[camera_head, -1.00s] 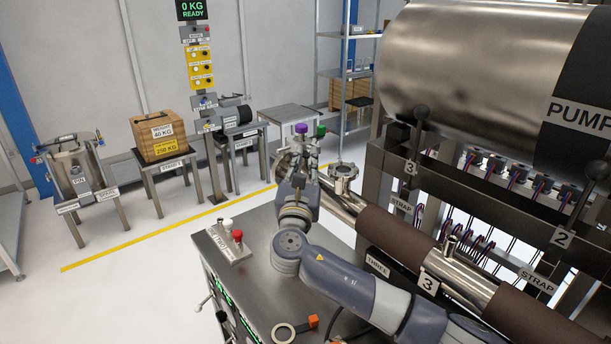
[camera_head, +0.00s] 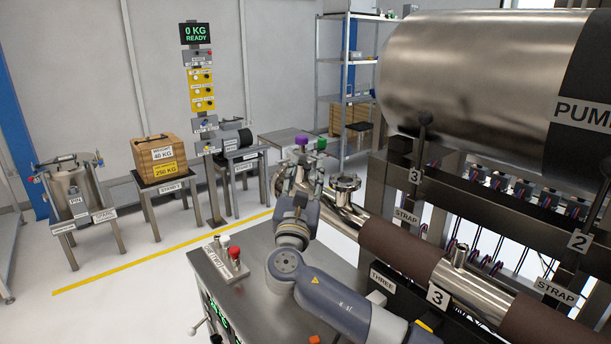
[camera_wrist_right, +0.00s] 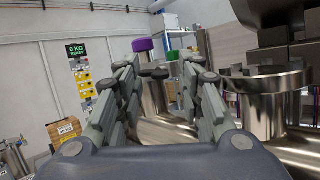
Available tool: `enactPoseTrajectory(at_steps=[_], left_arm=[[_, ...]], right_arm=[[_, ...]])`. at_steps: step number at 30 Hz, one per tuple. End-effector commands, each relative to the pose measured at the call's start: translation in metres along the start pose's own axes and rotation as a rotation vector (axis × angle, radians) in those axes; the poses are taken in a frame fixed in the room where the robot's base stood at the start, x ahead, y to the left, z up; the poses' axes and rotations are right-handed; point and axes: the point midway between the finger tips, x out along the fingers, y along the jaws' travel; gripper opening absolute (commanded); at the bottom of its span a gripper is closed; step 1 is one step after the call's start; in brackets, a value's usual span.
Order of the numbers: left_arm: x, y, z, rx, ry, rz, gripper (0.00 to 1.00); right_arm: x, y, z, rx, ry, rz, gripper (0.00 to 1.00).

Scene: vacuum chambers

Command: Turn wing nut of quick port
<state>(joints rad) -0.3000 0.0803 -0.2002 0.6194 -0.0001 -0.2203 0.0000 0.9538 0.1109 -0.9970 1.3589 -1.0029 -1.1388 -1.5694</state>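I cannot make out a wing nut's shape. My left gripper is not in view.
A large pump cylinder (camera_head: 470,75) and its frame fill the right side. A steel cabinet (camera_head: 265,250) with a red-button box (camera_head: 228,258) is below my arm. Stands with a crate (camera_head: 160,160) and a canister (camera_head: 75,192) are at the left; the floor before them is clear.

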Motion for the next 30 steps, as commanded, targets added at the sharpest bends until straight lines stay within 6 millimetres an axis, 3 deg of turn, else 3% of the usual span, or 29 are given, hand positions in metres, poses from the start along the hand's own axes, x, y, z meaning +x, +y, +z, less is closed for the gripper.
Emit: enactPoseTrajectory(at_steps=[10, 24, 30], left_arm=[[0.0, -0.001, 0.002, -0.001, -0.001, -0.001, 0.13], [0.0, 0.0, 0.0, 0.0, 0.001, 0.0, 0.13], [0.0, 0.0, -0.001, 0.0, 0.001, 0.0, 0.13]], right_arm=[[0.002, 0.001, 0.005, 0.001, -0.001, 0.0, 0.36], [0.03, 0.011, 0.08, 0.001, -0.002, 0.0, 0.36], [0.035, 0.013, 0.092, 0.0, 0.0, 0.0, 0.36]])
